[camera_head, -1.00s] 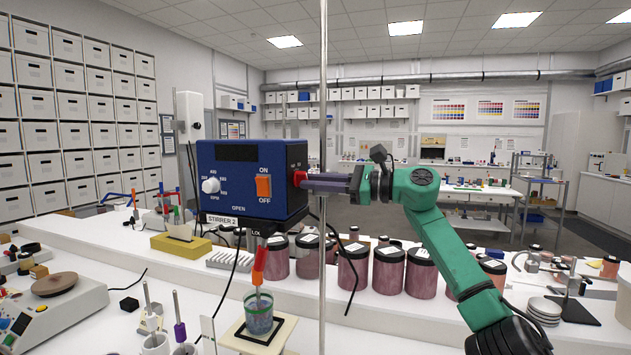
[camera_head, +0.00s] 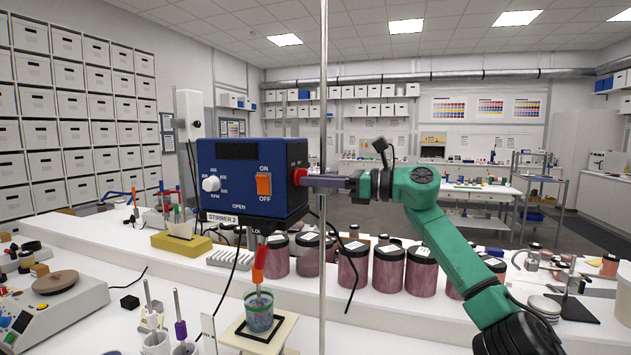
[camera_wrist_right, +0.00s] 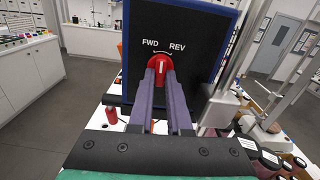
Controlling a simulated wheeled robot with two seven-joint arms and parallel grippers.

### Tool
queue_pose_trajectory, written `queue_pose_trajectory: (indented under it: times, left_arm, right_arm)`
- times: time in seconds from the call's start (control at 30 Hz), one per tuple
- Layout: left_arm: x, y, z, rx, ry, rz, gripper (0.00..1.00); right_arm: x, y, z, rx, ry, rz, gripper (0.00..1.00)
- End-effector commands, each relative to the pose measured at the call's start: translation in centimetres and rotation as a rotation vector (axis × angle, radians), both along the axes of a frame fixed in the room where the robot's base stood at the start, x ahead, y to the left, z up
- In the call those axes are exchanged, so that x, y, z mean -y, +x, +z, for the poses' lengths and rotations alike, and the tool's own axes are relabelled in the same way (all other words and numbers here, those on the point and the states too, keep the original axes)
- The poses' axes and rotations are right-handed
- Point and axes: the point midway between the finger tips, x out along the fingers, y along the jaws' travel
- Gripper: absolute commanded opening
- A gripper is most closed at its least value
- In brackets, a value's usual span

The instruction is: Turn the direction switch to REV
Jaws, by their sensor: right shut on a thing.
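The blue stirrer box (camera_head: 251,180) hangs on a vertical rod, with its display, a white dial and the orange ON/OFF switch on the front. The red direction switch (camera_head: 299,176) is on its right side. In the right wrist view the switch (camera_wrist_right: 160,66) shows a white pointer line standing about upright, between the FWD and REV labels. My right gripper (camera_head: 308,180) is at the switch, its purple fingers on either side of the red knob and shut on it; the fingers (camera_wrist_right: 160,76) also cover the knob's lower part. My left gripper is not in view.
A glass beaker (camera_head: 259,313) stands below the stirrer. Several dark-lidded pigment jars (camera_head: 388,268) line the bench behind. The thin metal rod (camera_head: 323,120) rises close by my right gripper's fingers. A black cable hangs near the jars.

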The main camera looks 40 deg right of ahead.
Motion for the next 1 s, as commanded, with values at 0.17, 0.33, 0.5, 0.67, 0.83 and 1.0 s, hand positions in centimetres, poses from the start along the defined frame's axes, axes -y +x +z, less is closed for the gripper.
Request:
queue_pose_trajectory:
  times: [0.17,0.33,0.5,0.67,0.83,1.0]
  left_arm:
    - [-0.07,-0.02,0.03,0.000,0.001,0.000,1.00]
    - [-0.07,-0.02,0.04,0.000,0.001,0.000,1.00]
    - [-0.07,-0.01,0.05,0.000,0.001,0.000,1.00]
    - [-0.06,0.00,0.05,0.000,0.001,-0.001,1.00]
    - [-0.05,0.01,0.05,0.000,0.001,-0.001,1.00]
    - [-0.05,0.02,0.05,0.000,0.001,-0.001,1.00]
  right_arm:
    - [-0.01,-0.04,0.04,-0.075,0.145,-0.002,0.00]
    - [-0.09,-0.08,0.07,-0.143,0.277,-0.001,0.00]
    - [-0.14,-0.09,0.08,-0.199,0.387,-0.001,0.00]
    - [-0.15,-0.11,0.13,-0.236,0.459,-0.001,0.00]
    - [-0.15,-0.12,0.17,-0.259,0.506,-0.001,0.00]
    - [-0.15,-0.13,0.19,-0.266,0.522,-0.001,0.00]
